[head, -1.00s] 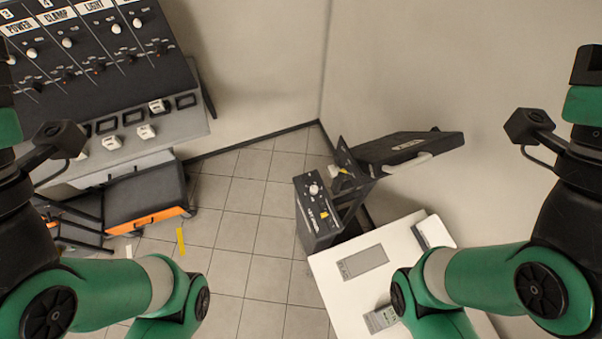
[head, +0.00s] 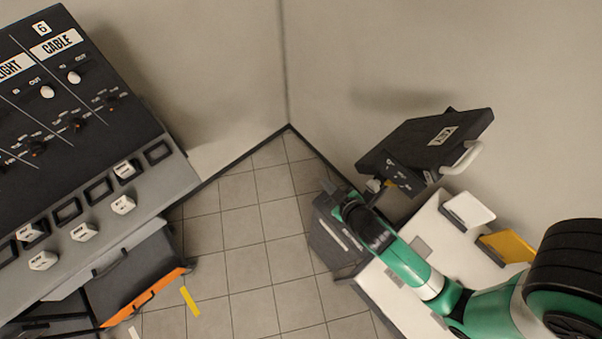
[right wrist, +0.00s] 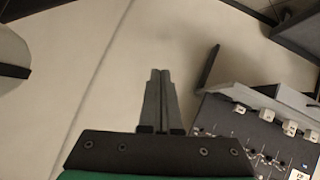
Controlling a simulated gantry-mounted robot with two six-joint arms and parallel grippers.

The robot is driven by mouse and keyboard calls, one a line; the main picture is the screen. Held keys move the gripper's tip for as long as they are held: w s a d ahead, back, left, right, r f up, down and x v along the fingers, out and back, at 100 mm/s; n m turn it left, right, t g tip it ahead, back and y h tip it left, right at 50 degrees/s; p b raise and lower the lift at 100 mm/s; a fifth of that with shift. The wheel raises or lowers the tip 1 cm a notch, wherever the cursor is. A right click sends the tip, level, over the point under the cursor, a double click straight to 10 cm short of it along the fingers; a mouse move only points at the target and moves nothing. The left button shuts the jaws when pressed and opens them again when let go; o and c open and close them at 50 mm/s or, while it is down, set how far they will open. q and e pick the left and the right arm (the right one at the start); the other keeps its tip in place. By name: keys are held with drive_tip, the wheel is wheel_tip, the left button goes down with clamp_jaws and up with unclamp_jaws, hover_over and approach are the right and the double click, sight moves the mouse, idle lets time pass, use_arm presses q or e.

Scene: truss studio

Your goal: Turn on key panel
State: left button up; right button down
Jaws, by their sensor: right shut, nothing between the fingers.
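The key panel (head: 425,150), a dark tilted panel with a white label reading KEY, stands near the wall at centre right in the head view. A white handle (head: 462,158) curves along its right side. My right gripper (head: 333,190) is shut and empty, left of and below the panel, apart from it in the picture. In the right wrist view its two dark fingers (right wrist: 160,92) are together against pale wall. My right arm partly covers a dark control box (head: 328,236) below the panel. My left gripper is not in view.
A large switch console (head: 70,110) with white toggles fills the left side. A dark orange-edged case (head: 135,275) sits under it. A white table (head: 420,225) stands at right with a yellow item (head: 505,246) and a white item (head: 468,210).

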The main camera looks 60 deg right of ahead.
drive_tip(key=s+f+g, duration=0.1)
drive_tip(key=s+f, duration=0.4)
drive_tip(key=s, duration=0.1)
drive_tip(key=shift+s+f+g+b, duration=0.3)
drive_tip(key=shift+s+g+b, duration=0.05)
drive_tip(key=shift+s+g, duration=0.05)
drive_tip(key=b, duration=0.1)
hover_over(329, 198)
wheel_tip(329, 198, down, 7)
drive_tip(key=shift+d+r, duration=0.1)
drive_tip(key=f, duration=0.1)
drive_tip(key=d+f, duration=0.1)
drive_tip(key=shift+s+f+b, duration=0.2)
drive_tip(key=shift+f+b, duration=0.15)
drive_tip(key=shift+b, duration=0.05)
drive_tip(key=shift+d+f, duration=0.1)
drive_tip(key=shift+f, duration=0.4)
